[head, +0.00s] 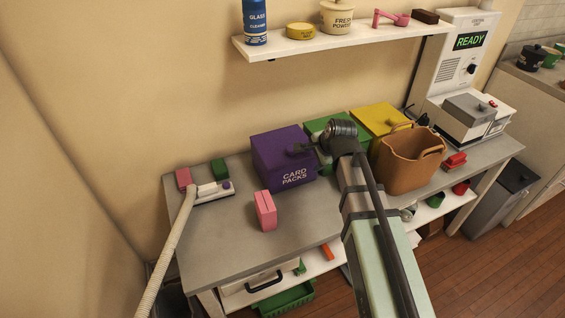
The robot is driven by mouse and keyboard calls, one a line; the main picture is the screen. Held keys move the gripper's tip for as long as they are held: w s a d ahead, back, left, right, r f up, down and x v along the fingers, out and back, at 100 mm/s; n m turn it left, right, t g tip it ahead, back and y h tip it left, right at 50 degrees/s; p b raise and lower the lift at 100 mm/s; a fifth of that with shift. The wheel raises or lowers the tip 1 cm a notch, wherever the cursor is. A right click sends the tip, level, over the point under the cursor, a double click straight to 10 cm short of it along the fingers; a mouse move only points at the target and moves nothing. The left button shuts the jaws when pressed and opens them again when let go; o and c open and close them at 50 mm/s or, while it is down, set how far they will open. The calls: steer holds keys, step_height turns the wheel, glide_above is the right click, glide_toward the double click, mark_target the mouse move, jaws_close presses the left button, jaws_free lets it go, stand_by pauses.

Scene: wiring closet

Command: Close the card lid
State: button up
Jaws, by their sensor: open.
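A purple box (285,170) marked "CARD PACKS" stands at the back of the grey table. Its purple lid (272,143) looks flat on top, lying down over the box; I cannot tell whether a small gap is left at its edge. My arm comes in from the lower right and hides part of the green box (318,125) beside the purple one. Nothing shows in my gripper, which is open.
A yellow box (378,118) and a brown basket (402,172) stand right of my arm. A pink block (265,210) stands in front of the purple box. A hose nozzle (212,191) lies at left. A shelf (330,43) hangs above. The table's front left is clear.

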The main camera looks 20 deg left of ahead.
step_height(320, 180, up, 6)
steer(key=shift+r, duration=0.15)
stand_by(0.6)
stand_by(0.5)
